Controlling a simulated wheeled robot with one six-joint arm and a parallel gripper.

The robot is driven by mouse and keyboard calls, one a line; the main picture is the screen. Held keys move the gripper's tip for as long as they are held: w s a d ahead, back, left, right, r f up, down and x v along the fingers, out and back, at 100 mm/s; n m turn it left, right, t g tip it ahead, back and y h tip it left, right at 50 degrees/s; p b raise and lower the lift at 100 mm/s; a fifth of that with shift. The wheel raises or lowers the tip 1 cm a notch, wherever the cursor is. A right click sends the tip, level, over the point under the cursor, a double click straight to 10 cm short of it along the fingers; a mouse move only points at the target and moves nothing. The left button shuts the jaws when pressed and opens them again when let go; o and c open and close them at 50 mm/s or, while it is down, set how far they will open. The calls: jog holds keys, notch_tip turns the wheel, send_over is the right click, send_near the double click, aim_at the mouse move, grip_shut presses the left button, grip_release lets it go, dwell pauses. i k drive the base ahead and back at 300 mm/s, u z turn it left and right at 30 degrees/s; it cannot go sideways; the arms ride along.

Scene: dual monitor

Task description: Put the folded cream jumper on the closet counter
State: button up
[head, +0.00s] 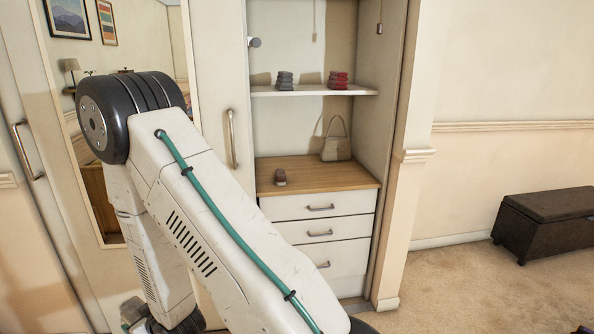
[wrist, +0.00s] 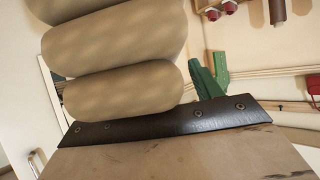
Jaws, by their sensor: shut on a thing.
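The folded cream jumper (wrist: 120,85) fills the upper left of the wrist view as thick tan rolls, close to the camera. My gripper (wrist: 205,80) is shut on it; one green finger shows at the jumper's right side, and the other is mostly hidden by the jumper. In the head view, neither jumper nor gripper can be made out. The closet counter (head: 350,178) is the wooden top above the white drawers, right of my arm. A small brown folded item (head: 280,177) lies on its left part and a beige handbag (head: 336,148) stands at its back right.
A white shelf (head: 310,91) above the counter holds a grey folded stack (head: 285,81) and a red folded stack (head: 338,80). The counter's middle and front right are bare. The closet's side post (head: 405,190) borders it on the right. A dark bench (head: 545,220) stands far right.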

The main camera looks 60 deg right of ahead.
aim_at(328, 179)
jog(key=i, duration=0.9)
jog(key=z, duration=1.85)
